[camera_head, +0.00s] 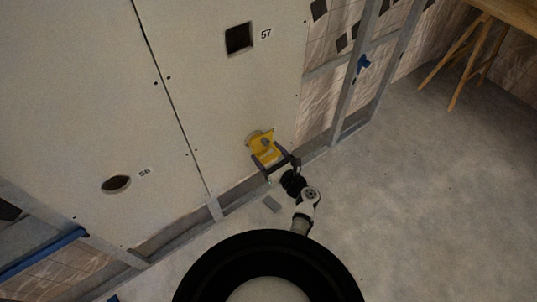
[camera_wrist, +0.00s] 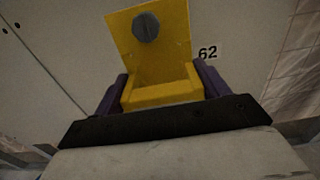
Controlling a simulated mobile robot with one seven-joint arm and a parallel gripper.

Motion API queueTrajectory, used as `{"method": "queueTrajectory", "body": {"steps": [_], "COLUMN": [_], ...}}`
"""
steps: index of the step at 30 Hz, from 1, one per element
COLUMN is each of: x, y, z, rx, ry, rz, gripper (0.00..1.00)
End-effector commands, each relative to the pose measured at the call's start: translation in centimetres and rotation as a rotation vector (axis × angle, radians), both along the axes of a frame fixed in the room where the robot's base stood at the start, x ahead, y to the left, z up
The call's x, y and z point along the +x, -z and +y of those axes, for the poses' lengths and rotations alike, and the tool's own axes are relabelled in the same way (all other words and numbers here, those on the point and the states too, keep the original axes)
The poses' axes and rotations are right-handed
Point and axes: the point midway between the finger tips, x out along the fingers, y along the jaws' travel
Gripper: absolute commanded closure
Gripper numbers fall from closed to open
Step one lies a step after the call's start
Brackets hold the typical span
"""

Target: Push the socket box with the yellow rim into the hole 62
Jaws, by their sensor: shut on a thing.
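My gripper (camera_head: 268,159), with purple fingers, is shut on a yellow angled piece (camera_head: 266,148) low in front of the wall panel. In the wrist view, the fingers of my gripper (camera_wrist: 160,88) flank the yellow piece (camera_wrist: 168,58), whose upright plate bears a round grey disc (camera_wrist: 146,27). The black number 62 (camera_wrist: 207,53) is on the panel just right of it. A round tan thing (camera_head: 252,137) shows at the piece's upper edge in the head view; I cannot tell whether it is the socket box. Hole 62 is hidden.
The panel has a square hole by number 57 (camera_head: 239,39) higher up. An oval-looking hole (camera_head: 116,184) lies by number 56 to the left. Metal studs and a wooden table (camera_head: 506,12) stand right; the floor there is clear.

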Motion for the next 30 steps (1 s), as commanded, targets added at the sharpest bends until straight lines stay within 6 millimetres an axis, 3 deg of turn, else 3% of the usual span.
{"method": "queueTrajectory", "body": {"steps": [30], "x": [1.7], "y": [0.0], "z": [1.2], "rx": [0.0], "ry": [0.0], "rz": [0.0], "gripper": [0.79]}}
